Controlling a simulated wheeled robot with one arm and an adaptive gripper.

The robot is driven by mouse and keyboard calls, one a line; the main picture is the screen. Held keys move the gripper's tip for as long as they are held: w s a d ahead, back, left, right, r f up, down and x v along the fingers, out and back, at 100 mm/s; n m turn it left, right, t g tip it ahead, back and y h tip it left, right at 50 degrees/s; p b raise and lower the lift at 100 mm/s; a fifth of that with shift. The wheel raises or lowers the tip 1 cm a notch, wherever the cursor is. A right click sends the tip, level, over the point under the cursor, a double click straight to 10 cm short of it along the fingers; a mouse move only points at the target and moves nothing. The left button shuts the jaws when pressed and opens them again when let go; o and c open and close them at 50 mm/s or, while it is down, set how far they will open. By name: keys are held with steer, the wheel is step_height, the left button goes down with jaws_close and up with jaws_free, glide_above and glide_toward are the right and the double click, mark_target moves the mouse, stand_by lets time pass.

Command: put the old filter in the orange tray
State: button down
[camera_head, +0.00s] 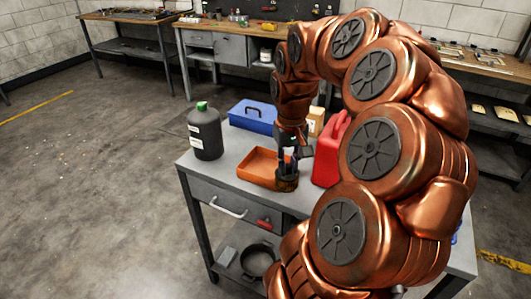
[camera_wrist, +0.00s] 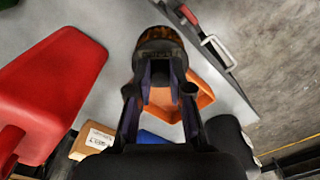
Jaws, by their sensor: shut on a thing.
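The old filter (camera_head: 287,184) is a short, dark cylinder with a grimy orange-brown side. It also shows in the wrist view (camera_wrist: 160,40) at the fingertips. My gripper (camera_head: 290,165) points down and is shut on it; its fingers (camera_wrist: 158,72) show in the wrist view. The orange tray (camera_head: 255,164) is a shallow open box on the grey workbench. The filter appears at the tray's right end in the head view and overlaps part of the tray (camera_wrist: 206,98) in the wrist view. I cannot tell how high it is held.
A red can (camera_head: 328,158) stands close to the right of my gripper. A black bottle with a green cap (camera_head: 205,133) and a blue box (camera_head: 252,117) stand left of and behind the tray. A cardboard box (camera_wrist: 92,139) is behind. The workbench (camera_head: 222,172) has bare room at front left.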

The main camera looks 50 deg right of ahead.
steer(key=shift+w+d+f+p, duration=0.75)
steer(key=shift+w+p, duration=0.1)
steer(key=shift+w, duration=1.05)
steer(key=shift+w+d+f+p, duration=0.6)
steer(key=shift+w+d+p, duration=0.2)
steer(key=shift+w, duration=1.05)
steer(key=shift+w+d+f+p, duration=0.7)
steer(key=shift+w+p, duration=0.15)
steer(key=shift+w, duration=1.05)
steer(key=shift+f, duration=0.3)
steer(key=shift+f, duration=0.2)
steer(key=c, duration=1.1)
jaws_free()
steer(key=shift+o, duration=0.2)
steer(key=shift+r, duration=0.1)
step_height(320, 180, up, 12)
steer(key=b, duration=0.3)
steer(key=shift+r, duration=0.15)
